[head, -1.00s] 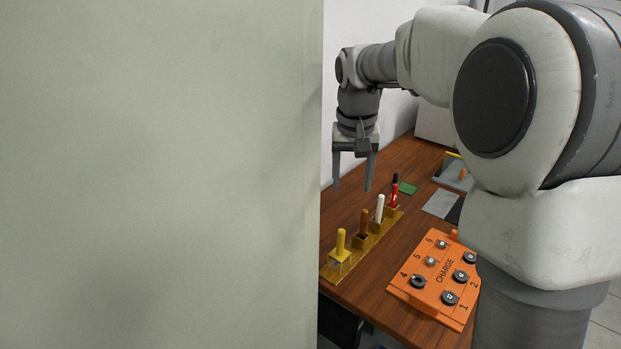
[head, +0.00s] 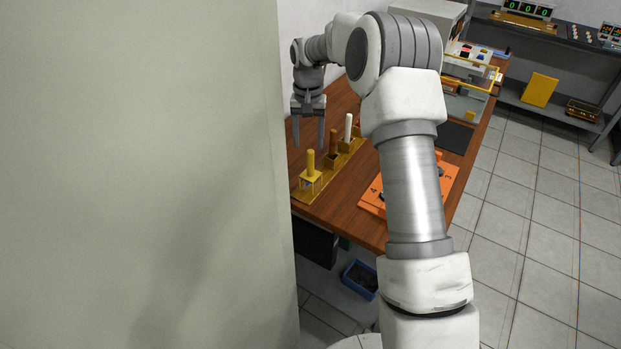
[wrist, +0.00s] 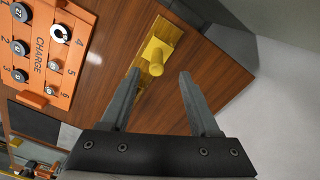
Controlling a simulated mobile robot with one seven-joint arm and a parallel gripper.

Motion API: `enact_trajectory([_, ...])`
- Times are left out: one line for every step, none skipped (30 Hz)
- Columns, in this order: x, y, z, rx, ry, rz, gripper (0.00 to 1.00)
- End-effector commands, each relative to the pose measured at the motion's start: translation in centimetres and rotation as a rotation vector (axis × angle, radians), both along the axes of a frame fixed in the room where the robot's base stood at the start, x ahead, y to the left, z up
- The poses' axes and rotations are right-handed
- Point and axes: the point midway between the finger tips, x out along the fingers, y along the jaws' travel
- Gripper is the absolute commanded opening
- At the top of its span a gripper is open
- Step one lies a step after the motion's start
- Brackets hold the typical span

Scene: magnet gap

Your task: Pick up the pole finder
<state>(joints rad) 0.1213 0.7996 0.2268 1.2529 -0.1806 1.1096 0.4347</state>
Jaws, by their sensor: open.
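Several upright handled tools stand in a brass-coloured rack (head: 308,194) along the table's left side. The yellow-handled tool (head: 311,163) is nearest, then a brown one (head: 333,143) and a white one (head: 348,127); I cannot tell which is the pole finder. Those farther back are hidden by my arm. My gripper (head: 308,145) is open and empty, fingers pointing down, over the rack's left side. In the wrist view the yellow handle (wrist: 156,68) shows between the fingertips (wrist: 160,74), apparently beyond them.
An orange CHARGE board (wrist: 40,50) with numbered posts lies right of the rack, partly behind my arm in the head view. A pale wall panel (head: 140,170) fills the head view's left. A blue bin (head: 360,279) is below the table. Tiled floor is clear at right.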

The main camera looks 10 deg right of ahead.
Motion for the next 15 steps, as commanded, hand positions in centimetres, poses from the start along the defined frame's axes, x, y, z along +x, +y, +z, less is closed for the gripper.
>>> enact_trajectory([0.0, 0.0, -1.3, 0.000, 0.003, -0.001, 0.62])
enact_trajectory([-0.1, -0.1, -1.9, 0.000, 0.003, -0.001, 0.62])
enact_trajectory([-0.1, 0.0, -2.6, 0.001, 0.003, -0.001, 0.62])
enact_trajectory([-0.1, 0.0, -3.1, 0.001, 0.002, -0.001, 0.62])
enact_trajectory([-0.1, 0.0, -3.5, 0.001, 0.003, -0.001, 0.62])
enact_trajectory([0.0, 0.0, -4.0, 0.001, 0.002, -0.001, 0.62])
enact_trajectory([0.0, 0.0, -4.3, 0.000, 0.001, 0.000, 0.62])
enact_trajectory([0.0, 0.0, -4.6, 0.000, 0.000, 0.000, 0.62])
enact_trajectory([0.0, 0.0, -4.8, 0.000, 0.000, 0.000, 0.62])
enact_trajectory([0.0, 0.0, -4.9, 0.000, 0.000, 0.001, 0.62])
enact_trajectory([0.0, 0.0, -5.0, 0.000, -0.001, 0.001, 0.62])
enact_trajectory([0.0, 0.0, -5.2, 0.000, -0.001, 0.000, 0.62])
enact_trajectory([0.0, -0.1, -5.3, 0.000, -0.001, 0.000, 0.62])
enact_trajectory([0.0, -0.1, -5.5, 0.000, 0.000, 0.000, 0.62])
enact_trajectory([0.0, -0.2, -5.8, 0.000, 0.000, 0.000, 0.62])
